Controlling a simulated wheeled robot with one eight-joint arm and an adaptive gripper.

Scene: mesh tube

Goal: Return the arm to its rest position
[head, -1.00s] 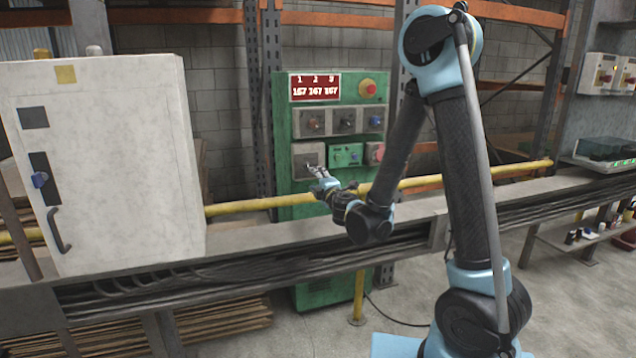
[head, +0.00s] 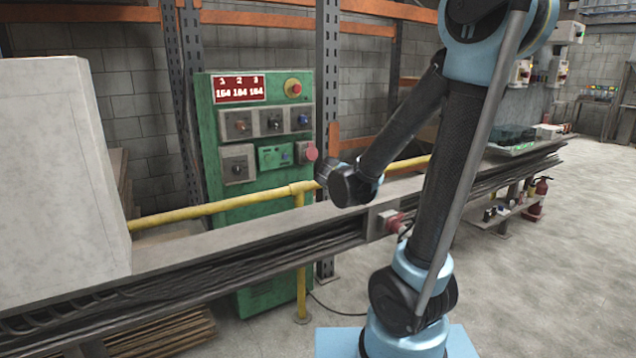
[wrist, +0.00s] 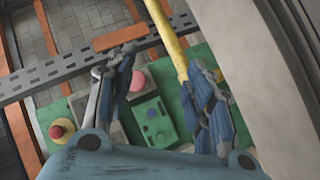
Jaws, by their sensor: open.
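My arm (head: 452,170) stands on the right of the head view, upper link upright and forearm angled down to the left. Its dark wrist joint (head: 345,184) is in front of the long rail. My gripper cannot be made out in the head view. In the wrist view my gripper (wrist: 165,68) is open and empty, its two blue-grey fingers apart. The green control panel (wrist: 155,120) shows between and behind them.
The green cabinet (head: 232,130) with knobs and a red counter stands behind the yellow pipe (head: 190,216). A pale box (head: 55,170) stands at the left. A cable-filled rail (head: 230,240) crosses the view.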

